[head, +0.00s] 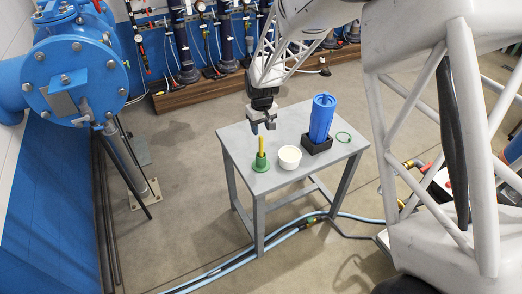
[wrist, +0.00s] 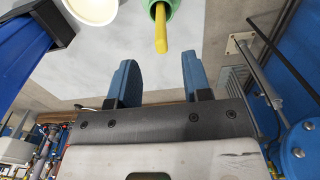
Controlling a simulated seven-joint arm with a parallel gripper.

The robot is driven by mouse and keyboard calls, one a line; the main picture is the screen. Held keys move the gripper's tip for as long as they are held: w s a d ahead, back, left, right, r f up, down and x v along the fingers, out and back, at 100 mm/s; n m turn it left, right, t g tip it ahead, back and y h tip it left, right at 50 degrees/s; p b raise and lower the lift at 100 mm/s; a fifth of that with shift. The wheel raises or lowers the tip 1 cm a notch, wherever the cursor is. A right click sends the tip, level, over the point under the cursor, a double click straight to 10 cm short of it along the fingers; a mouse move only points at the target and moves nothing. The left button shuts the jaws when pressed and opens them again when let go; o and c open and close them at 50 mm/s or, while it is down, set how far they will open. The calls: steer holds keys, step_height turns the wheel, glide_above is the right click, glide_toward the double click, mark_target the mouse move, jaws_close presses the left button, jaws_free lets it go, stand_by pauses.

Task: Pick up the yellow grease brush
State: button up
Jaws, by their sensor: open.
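The yellow grease brush (head: 261,145) stands upright in a green holder (head: 261,163) on the left part of the grey table. Only its yellow handle shows; its lower end is hidden in the holder. In the wrist view the yellow handle (wrist: 161,35) points toward me from the green holder (wrist: 152,6) at the top of the picture. My gripper (head: 262,126) is above the table near the top of the brush. Its two blue fingers (wrist: 158,75) are apart with nothing between them, and the brush is beyond their tips.
A white cup (head: 289,158) stands right of the holder. A blue cylinder (head: 321,117) stands in a black base (head: 317,144), with a green ring (head: 343,137) farther right. The grey table (head: 291,188) has clear front surface. A blue flanged pipe (head: 75,80) stands at left.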

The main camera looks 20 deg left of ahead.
mark_target(261, 136)
steer(key=shift+f, duration=1.25)
steer(key=shift+f, duration=0.1)
steer(key=shift+a+f, duration=0.1)
steer(key=shift+f, duration=2.4)
steer(key=shift+c, duration=0.3)
jaws_close()
